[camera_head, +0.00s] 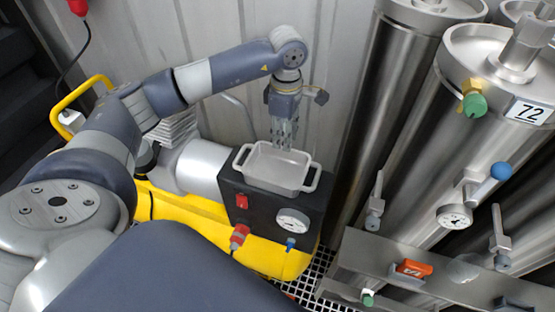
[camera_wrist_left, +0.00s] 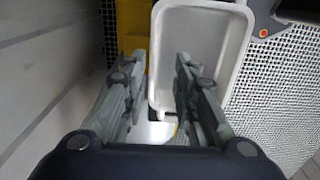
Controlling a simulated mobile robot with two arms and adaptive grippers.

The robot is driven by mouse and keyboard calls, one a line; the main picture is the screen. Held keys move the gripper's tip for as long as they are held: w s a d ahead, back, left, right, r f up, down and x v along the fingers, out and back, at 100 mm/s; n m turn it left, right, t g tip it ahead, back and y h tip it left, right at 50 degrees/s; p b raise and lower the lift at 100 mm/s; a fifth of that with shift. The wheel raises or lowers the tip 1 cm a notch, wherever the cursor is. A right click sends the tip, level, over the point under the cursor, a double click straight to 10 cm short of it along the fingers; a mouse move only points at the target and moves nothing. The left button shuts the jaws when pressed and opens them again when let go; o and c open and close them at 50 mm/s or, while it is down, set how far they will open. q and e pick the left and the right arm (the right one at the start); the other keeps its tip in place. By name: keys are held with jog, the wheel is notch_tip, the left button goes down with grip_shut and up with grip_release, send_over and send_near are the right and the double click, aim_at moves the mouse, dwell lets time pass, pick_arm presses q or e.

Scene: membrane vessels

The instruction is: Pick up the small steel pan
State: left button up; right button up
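The small steel pan (camera_head: 268,172) is a pale grey rectangular dish with a loop handle at each short end. It sits upright on top of a dark box (camera_head: 240,203) on the yellow machine. My left gripper (camera_head: 285,143) points down at the pan's far side. In the left wrist view its two fingers (camera_wrist_left: 157,66) are apart, with nothing clasped between them. There the pan (camera_wrist_left: 203,45) fills the upper middle, and its left wall shows between the fingers. I cannot tell whether the fingertips reach below the rim. My right gripper is not in view.
The dark box carries a red switch (camera_head: 242,201) and a round gauge (camera_head: 292,221). Tall steel vessels (camera_head: 395,90) stand close on the right. A corrugated wall (camera_head: 215,30) is behind my left arm. Metal grating (camera_head: 316,272) lies below.

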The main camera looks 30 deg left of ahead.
aim_at(277, 170)
pick_arm(q)
jog(key=shift+f, duration=0.75)
jog(key=shift+w+f+p, duration=0.1)
jog(key=shift+f+p, duration=0.25)
jog(key=shift+p, duration=0.05)
jog(key=f, duration=0.1)
jog(key=f+p, duration=0.1)
jog(key=f, duration=0.1)
jog(key=shift+w+a+f+p, duration=0.2)
jog(key=shift+f+p, duration=0.1)
jog(key=shift+f, duration=0.45)
jog(key=shift+c, duration=0.3)
jog(key=shift+w+r, duration=0.1)
grip_shut()
